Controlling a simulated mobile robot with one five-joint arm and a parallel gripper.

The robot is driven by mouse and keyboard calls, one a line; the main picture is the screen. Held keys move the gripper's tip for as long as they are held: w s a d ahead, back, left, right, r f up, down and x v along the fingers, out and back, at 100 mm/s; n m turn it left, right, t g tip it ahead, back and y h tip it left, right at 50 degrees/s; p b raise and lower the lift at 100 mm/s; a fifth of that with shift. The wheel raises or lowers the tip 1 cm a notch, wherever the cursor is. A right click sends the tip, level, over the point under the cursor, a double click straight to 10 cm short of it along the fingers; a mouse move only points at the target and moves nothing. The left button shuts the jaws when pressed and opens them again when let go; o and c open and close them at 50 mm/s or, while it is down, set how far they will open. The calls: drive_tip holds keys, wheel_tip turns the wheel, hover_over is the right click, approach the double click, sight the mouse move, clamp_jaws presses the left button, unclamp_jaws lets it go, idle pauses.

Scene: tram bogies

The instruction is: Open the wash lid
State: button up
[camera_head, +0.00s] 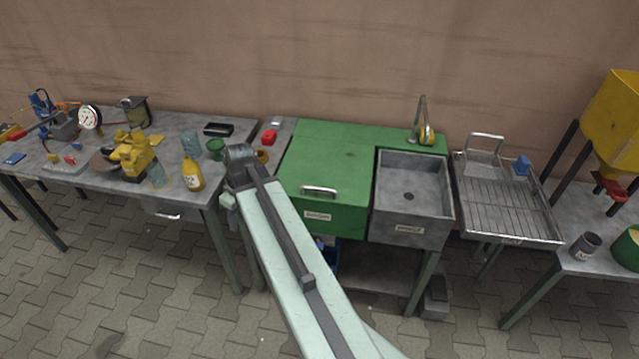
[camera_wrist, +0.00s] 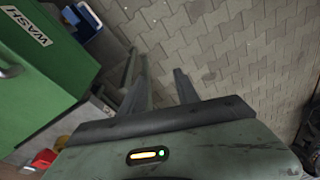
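The wash unit is a green box with a flat green lid (camera_head: 335,150), which lies closed. A pale bar handle (camera_head: 319,190) sits at its front edge above a white label. In the wrist view, the green box front (camera_wrist: 40,60) fills the upper left, with a white label (camera_wrist: 15,65) reading WASH.
A grey sink (camera_head: 412,190) with a tap (camera_head: 421,120) adjoins the box on the right, then a wire drying rack (camera_head: 505,195). A cluttered workbench (camera_head: 110,185) stands left. Paved floor in front is free.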

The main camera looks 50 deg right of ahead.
drive_tip(key=s+d+r+n+t, duration=0.2)
drive_tip(key=s+d, duration=0.1)
drive_tip(key=d, duration=1.3)
drive_tip(key=n+t+p, duration=0.1)
drive_tip(key=n+p, duration=0.1)
approach(321, 189)
drive_tip(key=shift+h, duration=0.3)
drive_tip(key=b+x, duration=0.2)
drive_tip(key=x, duration=0.1)
drive_tip(key=b+x, duration=0.6)
drive_tip(key=shift+w+a+r, duration=0.2)
drive_tip(key=shift+w+a, duration=0.1)
drive_tip(key=shift+a, duration=0.05)
drive_tip(key=shift+r, duration=0.15)
clamp_jaws()
drive_tip(key=shift+d+r, duration=0.1)
drive_tip(key=shift+r, duration=0.05)
